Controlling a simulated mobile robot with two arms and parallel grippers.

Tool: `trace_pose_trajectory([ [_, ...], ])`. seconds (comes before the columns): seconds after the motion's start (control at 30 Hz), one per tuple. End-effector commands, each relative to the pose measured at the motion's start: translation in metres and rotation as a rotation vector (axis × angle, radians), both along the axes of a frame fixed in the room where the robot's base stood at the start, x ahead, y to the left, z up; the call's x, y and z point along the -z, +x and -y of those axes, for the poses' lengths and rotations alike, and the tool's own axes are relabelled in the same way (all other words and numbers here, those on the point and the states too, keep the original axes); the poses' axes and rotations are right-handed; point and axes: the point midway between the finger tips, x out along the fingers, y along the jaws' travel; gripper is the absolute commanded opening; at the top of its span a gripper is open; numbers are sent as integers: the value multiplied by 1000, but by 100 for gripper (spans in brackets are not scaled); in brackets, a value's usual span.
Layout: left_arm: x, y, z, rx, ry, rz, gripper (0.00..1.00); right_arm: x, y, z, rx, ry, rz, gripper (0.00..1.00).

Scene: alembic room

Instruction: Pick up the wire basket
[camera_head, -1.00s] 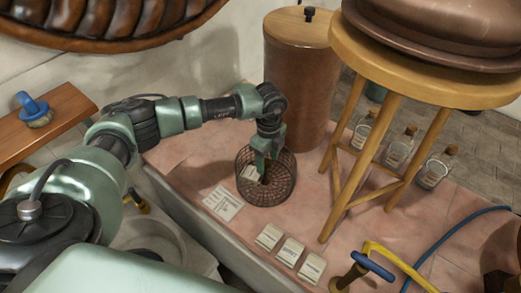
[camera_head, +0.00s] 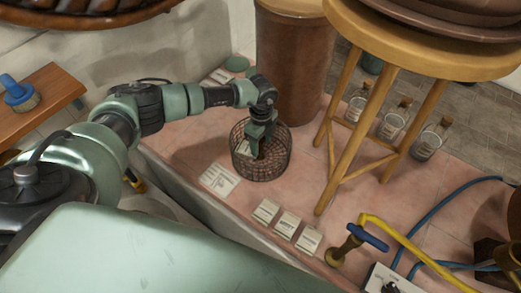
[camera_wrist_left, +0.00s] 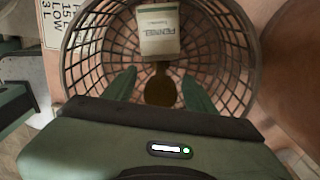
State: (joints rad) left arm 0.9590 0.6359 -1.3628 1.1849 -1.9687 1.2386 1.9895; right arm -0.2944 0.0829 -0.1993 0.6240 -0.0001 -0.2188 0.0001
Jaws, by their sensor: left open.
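The wire basket (camera_head: 273,163) is round, dark and open-topped, and stands upright on the pink tiled ledge. My left gripper (camera_head: 257,150) points down at the basket's mouth, with its fingers over or just inside the opening. A pale packet labelled fennel (camera_wrist_left: 160,32) is inside the basket, towards the top of that view. I cannot tell whether a finger touches the mesh. My right gripper does not show.
A tall brown container (camera_head: 290,70) stands behind the basket, and a wooden stool (camera_head: 346,125) stands to its right. A printed card (camera_head: 219,180) lies at its left. Three packets (camera_head: 287,224) lie in front. Several corked bottles (camera_head: 393,120) stand beyond the stool. A yellow hose (camera_head: 405,238) is at right.

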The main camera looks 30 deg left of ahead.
Motion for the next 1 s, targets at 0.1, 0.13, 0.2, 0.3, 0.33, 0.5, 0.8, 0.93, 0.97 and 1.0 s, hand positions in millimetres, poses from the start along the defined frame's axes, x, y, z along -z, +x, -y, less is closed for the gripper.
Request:
trace_pose_trajectory([
  [0.1,0,0,0,0,0,0,39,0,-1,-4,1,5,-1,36],
  [0.13,0,0,0,0,0,0,30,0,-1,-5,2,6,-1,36],
  [0.2,0,0,0,0,0,0,11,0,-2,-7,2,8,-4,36],
  [0.3,0,0,0,0,0,0,0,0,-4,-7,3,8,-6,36],
  [0.33,0,0,0,0,0,0,0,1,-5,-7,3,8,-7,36],
  [0.5,-1,1,0,0,-1,2,0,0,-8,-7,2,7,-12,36],
  [0.8,-14,2,0,0,-3,4,0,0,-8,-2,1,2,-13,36],
  [0.93,-34,2,0,0,-2,6,0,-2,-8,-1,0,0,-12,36],
  [0.97,-40,2,0,0,-2,5,0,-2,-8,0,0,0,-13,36],
  [1.0,-48,2,0,0,-3,6,0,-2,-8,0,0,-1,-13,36],
])
